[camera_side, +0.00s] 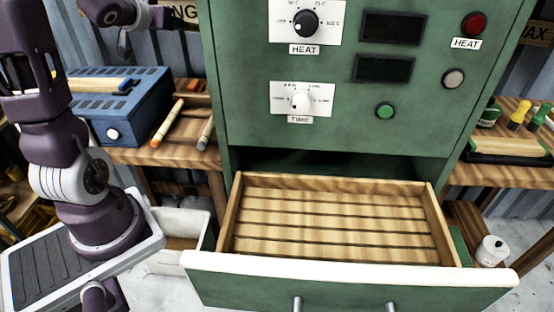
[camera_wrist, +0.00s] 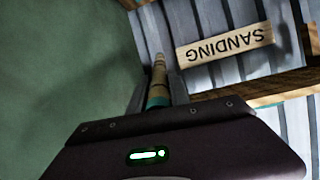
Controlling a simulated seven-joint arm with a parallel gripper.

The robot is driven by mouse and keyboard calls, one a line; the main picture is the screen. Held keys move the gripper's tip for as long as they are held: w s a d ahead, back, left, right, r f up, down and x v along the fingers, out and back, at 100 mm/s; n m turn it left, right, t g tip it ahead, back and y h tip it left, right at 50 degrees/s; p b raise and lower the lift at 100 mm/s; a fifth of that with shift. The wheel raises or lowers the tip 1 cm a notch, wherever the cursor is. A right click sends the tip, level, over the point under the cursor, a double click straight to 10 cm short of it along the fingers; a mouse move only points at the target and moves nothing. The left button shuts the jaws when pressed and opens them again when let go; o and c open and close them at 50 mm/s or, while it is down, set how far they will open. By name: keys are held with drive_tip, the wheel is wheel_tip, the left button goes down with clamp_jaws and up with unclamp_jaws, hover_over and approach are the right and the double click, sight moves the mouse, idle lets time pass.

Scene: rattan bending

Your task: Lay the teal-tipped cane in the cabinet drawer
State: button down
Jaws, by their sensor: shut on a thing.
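The teal-tipped cane (camera_wrist: 158,82) shows in the wrist view as a pale, banded rod pointing away from me, with teal at its near end. My gripper (camera_wrist: 156,106) is shut on it at that teal end. The green cabinet wall fills the left of that view. In the side view the cabinet (camera_side: 350,120) stands upright, and its drawer (camera_side: 340,222) is pulled out. The drawer has a wooden slatted floor and is empty.
A blue box (camera_side: 122,105) stands on the left bench beside an orange-tipped rod (camera_side: 168,122) and a grey-tipped rod (camera_side: 206,132). A white bin (camera_side: 178,235) is left of the drawer. A white canister (camera_side: 491,251) is at right. The SANDING sign (camera_wrist: 224,45) is near the cane.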

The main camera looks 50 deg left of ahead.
drive_tip(key=s+d+r, duration=0.1)
drive_tip(key=s+r, duration=0.1)
drive_tip(key=s, duration=0.3)
drive_tip(key=w+a+f+n+g, duration=0.1)
drive_tip(key=w+a+f, duration=0.5)
drive_tip(key=w+f, duration=0.25)
drive_tip(key=w+a+f, duration=0.6)
drive_tip(key=w+f, duration=0.1)
drive_tip(key=f, duration=0.3)
drive_tip(key=shift+y, duration=0.4)
drive_tip(key=f, duration=0.9)
drive_tip(key=shift+w, duration=0.2)
drive_tip(key=shift+f, duration=0.15)
drive_tip(key=c, duration=1.2)
unclamp_jaws()
